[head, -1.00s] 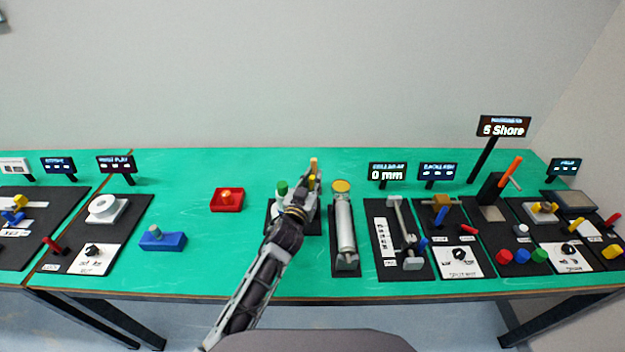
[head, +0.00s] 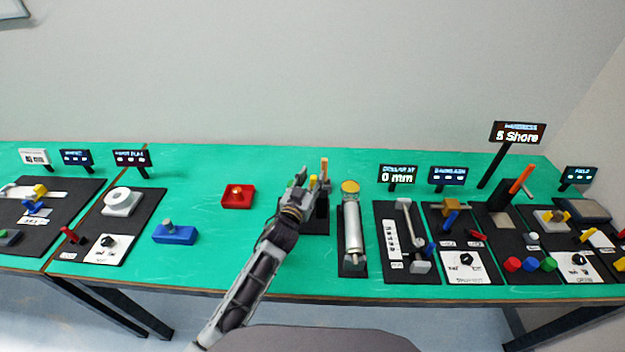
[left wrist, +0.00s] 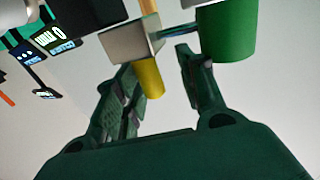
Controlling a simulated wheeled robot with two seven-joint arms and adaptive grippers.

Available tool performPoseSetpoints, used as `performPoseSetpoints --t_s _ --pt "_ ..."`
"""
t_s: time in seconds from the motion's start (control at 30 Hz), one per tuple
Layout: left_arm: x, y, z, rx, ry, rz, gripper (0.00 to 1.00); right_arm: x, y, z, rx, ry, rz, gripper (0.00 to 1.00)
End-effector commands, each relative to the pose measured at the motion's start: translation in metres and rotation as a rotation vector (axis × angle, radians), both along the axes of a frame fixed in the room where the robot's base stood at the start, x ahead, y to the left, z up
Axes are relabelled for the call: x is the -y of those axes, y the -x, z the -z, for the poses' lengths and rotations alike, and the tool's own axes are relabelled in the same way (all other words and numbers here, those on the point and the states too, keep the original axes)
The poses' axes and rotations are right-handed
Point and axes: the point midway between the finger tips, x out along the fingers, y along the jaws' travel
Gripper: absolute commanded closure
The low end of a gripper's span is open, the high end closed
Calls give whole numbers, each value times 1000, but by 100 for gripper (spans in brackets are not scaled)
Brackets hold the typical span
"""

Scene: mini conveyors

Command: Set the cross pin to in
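A small fixture on a black base (head: 317,227) stands at the middle of the table, partly hidden by my left gripper. It has a wooden-coloured post (head: 324,168), a yellow pin end (left wrist: 150,78) on a grey block (left wrist: 128,42), and a green cylinder (left wrist: 226,32). The yellow piece may be the cross pin; I cannot tell for certain. My left gripper (left wrist: 160,70) is open at the fixture. In the left wrist view the yellow end lies between its fingers, nearer the left one; contact is unclear. It also shows in the head view (head: 304,182). My right gripper is not in view.
Right of the fixture stands a silver cylinder unit (head: 352,228), with a "0 mm" display (head: 397,176) behind. A red tray (head: 238,196) and a blue block (head: 174,234) lie left. More boards and signs fill both sides. Green table is bare behind the red tray.

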Motion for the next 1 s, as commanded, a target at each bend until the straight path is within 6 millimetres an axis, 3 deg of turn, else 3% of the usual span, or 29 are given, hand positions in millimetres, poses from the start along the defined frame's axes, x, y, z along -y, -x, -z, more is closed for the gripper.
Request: performPoseSetpoints --t_s 0.47,1.0 --pt "0 6 0 0 2 2 60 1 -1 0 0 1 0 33" --pt "-14 47 0 -1 2 2 60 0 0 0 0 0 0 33"
